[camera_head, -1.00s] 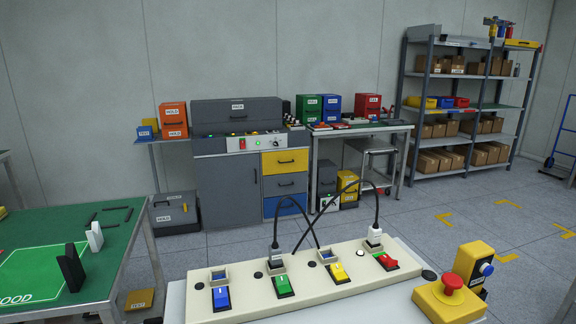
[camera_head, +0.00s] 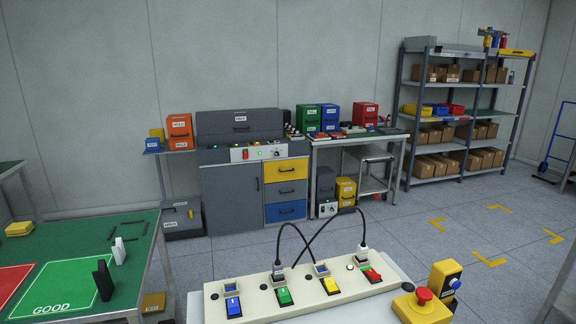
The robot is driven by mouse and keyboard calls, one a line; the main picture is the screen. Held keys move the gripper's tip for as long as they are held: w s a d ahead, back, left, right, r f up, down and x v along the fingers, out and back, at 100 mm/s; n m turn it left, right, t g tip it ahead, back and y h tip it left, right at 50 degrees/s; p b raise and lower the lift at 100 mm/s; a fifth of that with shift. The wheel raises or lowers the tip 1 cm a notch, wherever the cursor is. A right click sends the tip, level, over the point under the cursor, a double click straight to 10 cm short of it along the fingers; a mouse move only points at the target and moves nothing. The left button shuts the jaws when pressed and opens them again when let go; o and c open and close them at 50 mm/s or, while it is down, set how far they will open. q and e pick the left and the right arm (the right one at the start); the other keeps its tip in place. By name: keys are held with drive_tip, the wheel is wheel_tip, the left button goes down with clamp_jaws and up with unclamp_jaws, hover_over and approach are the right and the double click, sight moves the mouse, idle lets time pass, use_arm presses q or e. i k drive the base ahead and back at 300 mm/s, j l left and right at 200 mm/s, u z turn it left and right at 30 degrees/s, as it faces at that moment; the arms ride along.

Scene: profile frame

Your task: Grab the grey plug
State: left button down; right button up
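A dark grey plug (camera_head: 278,271) with a black cable stands upright in the socket behind the green switch (camera_head: 284,297). A whiter plug (camera_head: 362,252), also on a black cable, stands behind the red switch (camera_head: 372,275). The two cables cross above the board. The sockets behind the blue switch (camera_head: 233,307) and the yellow switch (camera_head: 330,285) show no plug. Neither of my grippers is in view.
A red emergency button (camera_head: 424,295) on a yellow box sits right of the board. At left, a green table (camera_head: 130,245) bears a GOOD area, a red area and upright black and white pieces. A grey workbench (camera_head: 232,190) and shelves stand behind. Open floor lies at right.

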sight(277, 266)
drive_tip(key=l+u, duration=0.1)
drive_tip(key=l, duration=1.7)
drive_tip(key=i, duration=0.05)
